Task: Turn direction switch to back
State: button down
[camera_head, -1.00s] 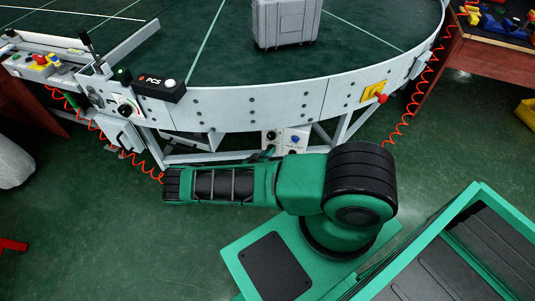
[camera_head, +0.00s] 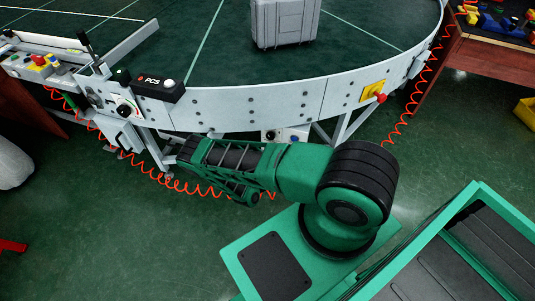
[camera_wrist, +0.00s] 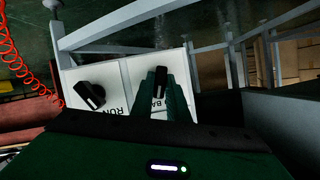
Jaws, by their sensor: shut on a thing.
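In the wrist view, the direction switch (camera_wrist: 160,80) is a black knob on a white panel, beside a partly covered label reading "BA". Its handle points nearly straight up in the picture. My gripper (camera_wrist: 163,90) has its green fingers closed around this knob, hiding its lower part. A second black knob (camera_wrist: 90,95), tilted, stands to the left beside a label starting "RUN". In the head view, my arm hides the gripper and most of the control box (camera_head: 299,134); only the box's top shows under the conveyor edge.
The curved conveyor (camera_head: 235,106) carries a grey case (camera_head: 285,22). A red button on a yellow plate (camera_head: 376,92) and a black PCS box (camera_head: 158,85) sit on its side. Pale frame legs (camera_wrist: 226,65) stand close to the panel. Red coiled cables (camera_head: 185,187) hang below.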

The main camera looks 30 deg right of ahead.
jog(key=shift+d+m+t, duration=0.2)
jog(key=shift+m+t, duration=0.3)
jog(key=shift+m, duration=0.3)
jog(key=shift+y, duration=0.3)
jog(key=c, duration=1.7)
grip_release()
jog(key=shift+a, duration=0.1)
jog(key=v, duration=1)
jog(key=shift+s+a, duration=0.2)
jog(key=shift+s, duration=0.1)
